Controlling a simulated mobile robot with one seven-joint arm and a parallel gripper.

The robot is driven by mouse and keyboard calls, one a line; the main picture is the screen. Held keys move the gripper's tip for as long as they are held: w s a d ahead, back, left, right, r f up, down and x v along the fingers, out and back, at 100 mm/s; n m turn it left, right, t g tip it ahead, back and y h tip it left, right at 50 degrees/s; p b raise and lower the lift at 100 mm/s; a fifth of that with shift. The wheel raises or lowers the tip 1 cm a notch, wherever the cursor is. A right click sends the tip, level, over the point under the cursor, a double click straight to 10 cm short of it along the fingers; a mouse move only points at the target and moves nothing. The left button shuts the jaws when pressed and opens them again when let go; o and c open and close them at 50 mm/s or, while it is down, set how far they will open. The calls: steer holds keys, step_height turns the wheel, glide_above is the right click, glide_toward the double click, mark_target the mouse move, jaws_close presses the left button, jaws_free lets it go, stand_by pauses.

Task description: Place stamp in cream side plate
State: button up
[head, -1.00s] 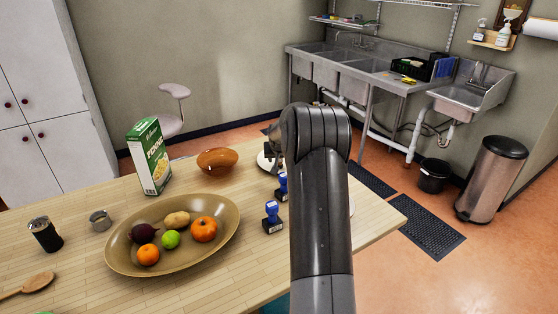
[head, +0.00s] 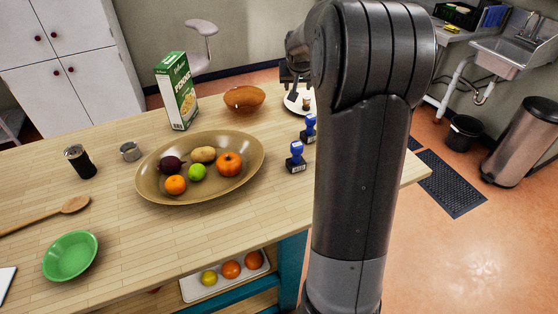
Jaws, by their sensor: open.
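Two blue-handled stamps stand upright on the wooden table, just left of my arm: a nearer stamp (head: 296,159) and a farther stamp (head: 309,130). Behind them, a pale round plate (head: 291,103), which looks like the cream side plate, is partly covered by my arm. A small brownish item on the plate is too small to make out. My gripper (head: 292,86) shows in part at the far end of the arm, over or beside the plate and beyond both stamps. Its jaws are open, and I see nothing held in them. My arm hides part of this area.
A large tan bowl (head: 146,188) of fruit and vegetables lies left of the stamps. A pasta box (head: 177,92) and a brown bowl (head: 244,99) stand behind it. A green bowl (head: 70,256) and a wooden spoon (head: 75,204) are at left. Bare tabletop lies between.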

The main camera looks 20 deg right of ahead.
steer(key=s+a+r+n, duration=0.1)
steer(key=s+a+r, duration=0.4)
steer(key=s+a, duration=0.35)
steer(key=s+a+n+y, duration=0.1)
steer(key=s+a, duration=0.4)
steer(key=s, duration=0.4)
steer(key=s+a+f+n+y, duration=0.1)
steer(key=s+a, duration=0.4)
steer(key=s, duration=0.4)
steer(key=s+a+n+y, duration=0.1)
steer(key=s+a, duration=0.4)
steer(key=s, duration=0.4)
steer(key=shift+s+a+f+n+g, duration=0.2)
steer(key=shift+s+a+n+g, duration=0.1)
steer(key=shift+s, duration=0.1)
